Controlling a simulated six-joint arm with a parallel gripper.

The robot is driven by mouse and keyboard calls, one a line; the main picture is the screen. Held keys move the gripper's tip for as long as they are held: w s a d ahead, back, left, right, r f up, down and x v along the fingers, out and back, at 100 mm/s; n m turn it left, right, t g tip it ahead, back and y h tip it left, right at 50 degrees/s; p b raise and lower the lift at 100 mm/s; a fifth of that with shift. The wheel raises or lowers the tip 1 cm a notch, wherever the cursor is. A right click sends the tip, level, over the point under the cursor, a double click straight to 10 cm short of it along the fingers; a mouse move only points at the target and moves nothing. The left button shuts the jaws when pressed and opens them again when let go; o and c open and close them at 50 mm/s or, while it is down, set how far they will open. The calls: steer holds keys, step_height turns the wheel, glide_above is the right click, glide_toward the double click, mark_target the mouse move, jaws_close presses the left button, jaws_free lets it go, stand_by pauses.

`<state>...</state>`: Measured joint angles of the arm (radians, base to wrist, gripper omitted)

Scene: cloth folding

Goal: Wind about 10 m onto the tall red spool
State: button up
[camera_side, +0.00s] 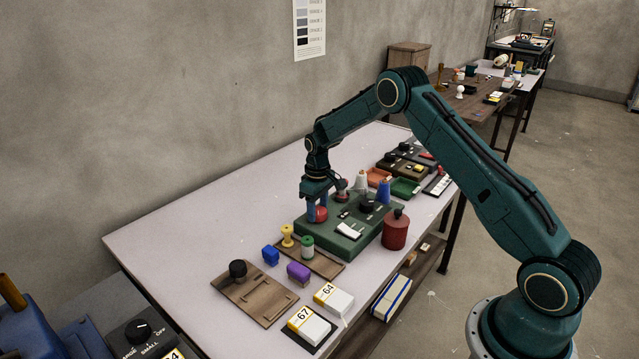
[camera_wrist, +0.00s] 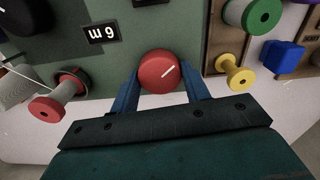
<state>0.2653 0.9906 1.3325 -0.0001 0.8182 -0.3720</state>
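In the side view my gripper (camera_side: 316,205) is low at the left end of the green winder box (camera_side: 357,240). A red-flanged spool (camera_wrist: 45,108) shows at the left of the wrist view; in the side view the red spool (camera_side: 341,187) is partly behind my wrist. A small black display (camera_wrist: 101,33) shows a digit and "m"; it is rotated, so I cannot tell 6 from 9.
A yellow spool (camera_side: 287,236) and a green spool (camera_side: 307,246) stand on a wooden tray, with blue and purple blocks nearby. A lidded red canister (camera_side: 396,230) stands close to the winder's right. The tabletop (camera_side: 190,235) is bare at left.

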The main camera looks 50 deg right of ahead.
mark_target(318, 210)
steer(key=shift+m, duration=0.3)
steer(key=shift+c, duration=0.4)
steer(key=shift+m, duration=2.9)
steer(key=o, duration=1)
steer(key=shift+r, duration=0.1)
step_height(318, 210, up, 14)
steer(key=shift+f, duration=0.15)
